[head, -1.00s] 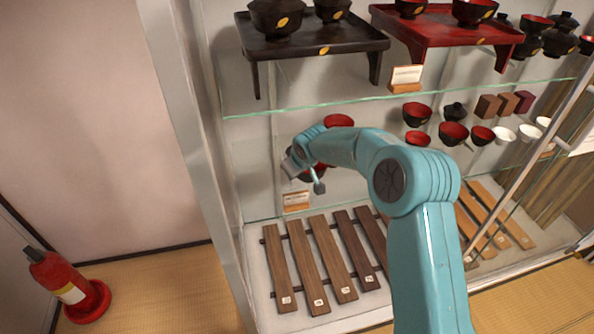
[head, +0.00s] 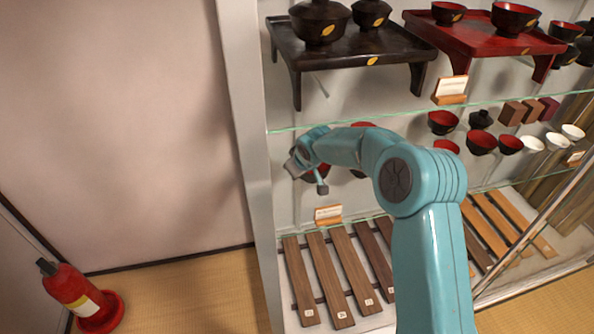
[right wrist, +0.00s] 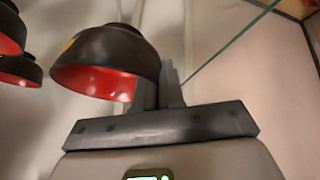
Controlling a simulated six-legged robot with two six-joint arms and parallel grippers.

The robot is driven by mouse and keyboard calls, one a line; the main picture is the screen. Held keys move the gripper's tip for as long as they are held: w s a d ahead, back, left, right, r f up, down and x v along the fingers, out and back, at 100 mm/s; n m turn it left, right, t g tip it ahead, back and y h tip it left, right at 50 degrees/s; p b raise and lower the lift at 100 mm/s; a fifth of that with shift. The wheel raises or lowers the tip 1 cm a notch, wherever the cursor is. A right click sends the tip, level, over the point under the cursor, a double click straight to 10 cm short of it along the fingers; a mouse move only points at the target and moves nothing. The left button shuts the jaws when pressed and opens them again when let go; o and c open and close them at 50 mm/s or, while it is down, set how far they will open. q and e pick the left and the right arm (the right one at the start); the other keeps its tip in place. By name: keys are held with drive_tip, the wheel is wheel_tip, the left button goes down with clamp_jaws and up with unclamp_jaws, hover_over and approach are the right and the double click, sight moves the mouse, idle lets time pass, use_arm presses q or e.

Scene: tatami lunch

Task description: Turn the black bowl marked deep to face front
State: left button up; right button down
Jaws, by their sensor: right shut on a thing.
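A black bowl (right wrist: 115,55) with a red inside and a partly seen gold mark shows in the right wrist view, its rim between the fingers of my right gripper (right wrist: 163,88). My right gripper is shut on this rim. In the head view my right gripper (head: 304,168) is at the left end of the middle shelf. It hides most of the bowl there, with only a little dark red showing below it. I cannot read any "deep" marking. My left gripper is not in view.
A label card (head: 328,214) stands below the gripper. Another red-lined bowl (head: 362,125) is partly behind my arm. More bowls (head: 482,142) stand to the right. A dark tray table (head: 350,48) with lidded bowls is above. The cabinet's side post (head: 250,150) is close on the left.

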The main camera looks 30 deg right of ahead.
drive_tip(key=shift+w+f+m+b, duration=0.2)
drive_tip(key=shift+f+m+b, duration=0.15)
drive_tip(key=shift+b, duration=0.35)
drive_tip(key=shift+w+m+h+b, duration=0.2)
drive_tip(key=shift+m+h+b, duration=0.3)
drive_tip(key=shift+b, duration=0.25)
drive_tip(key=shift+w+m+b, duration=0.2)
drive_tip(key=shift+m+b, duration=0.15)
drive_tip(key=shift+w+r+m+g+h, duration=0.1)
drive_tip(key=shift+w+m+g+h, duration=0.3)
drive_tip(key=shift+m+h, duration=0.3)
drive_tip(key=shift+w+r+m+p, duration=0.35)
drive_tip(key=shift+m+p, duration=0.15)
drive_tip(key=shift+m, duration=0.3)
drive_tip(key=shift+w+d+f+m+g+h, duration=0.15)
drive_tip(key=shift+w+m+g+h, duration=0.15)
drive_tip(key=shift+m+g+h, duration=0.3)
drive_tip(key=m+p, duration=0.2)
drive_tip(key=shift+w+d+g+h+p, duration=0.25)
drive_tip(key=shift+g+h+p, duration=0.05)
drive_tip(key=shift+f+b, duration=0.85)
drive_tip(key=shift+b, duration=0.15)
drive_tip(key=shift+f, duration=0.15)
